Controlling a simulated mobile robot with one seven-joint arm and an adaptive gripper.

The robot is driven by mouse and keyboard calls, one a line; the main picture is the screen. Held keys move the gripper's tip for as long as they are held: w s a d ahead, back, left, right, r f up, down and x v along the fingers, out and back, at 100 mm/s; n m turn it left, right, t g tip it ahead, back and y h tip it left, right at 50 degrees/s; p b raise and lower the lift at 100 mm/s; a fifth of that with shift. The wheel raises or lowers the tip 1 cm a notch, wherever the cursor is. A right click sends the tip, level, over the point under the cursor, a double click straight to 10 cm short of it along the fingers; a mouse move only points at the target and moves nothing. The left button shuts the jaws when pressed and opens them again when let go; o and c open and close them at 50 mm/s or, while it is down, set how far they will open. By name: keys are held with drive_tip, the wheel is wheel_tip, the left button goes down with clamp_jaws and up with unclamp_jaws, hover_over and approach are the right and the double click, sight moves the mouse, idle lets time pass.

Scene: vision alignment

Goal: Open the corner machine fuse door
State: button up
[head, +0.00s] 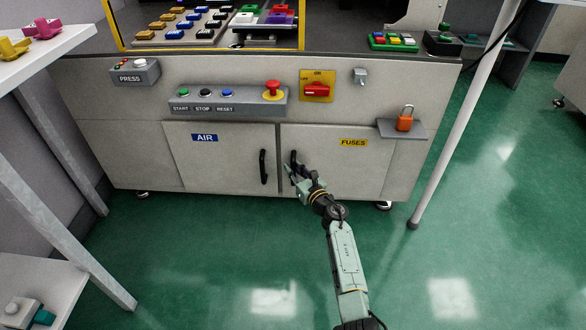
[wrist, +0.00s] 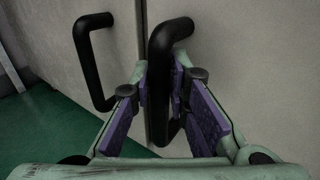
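The fuse door (head: 345,158), a light grey panel with a yellow FUSES label (head: 354,143), is on the right of the machine's front. It looks closed, flush with its neighbour. Its black upright bar handle (head: 293,161) is at the door's left edge. My gripper (head: 296,173) is at this handle, reaching up from the lower right. In the wrist view, the handle (wrist: 164,70) stands between my purple finger pads, one on each side. The pads' far ends lie close against the bar with no clear gap. The handle's lower part is partly hidden by the fingers.
The AIR door (head: 215,158) is left of it, with its own black handle (head: 264,166) close to my gripper. A grey shelf with an orange padlock (head: 404,118) juts out at upper right. A white table (head: 50,50) stands left. The green floor (head: 200,260) before the doors is clear.

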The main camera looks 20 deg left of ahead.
clamp_jaws()
idle(0.3)
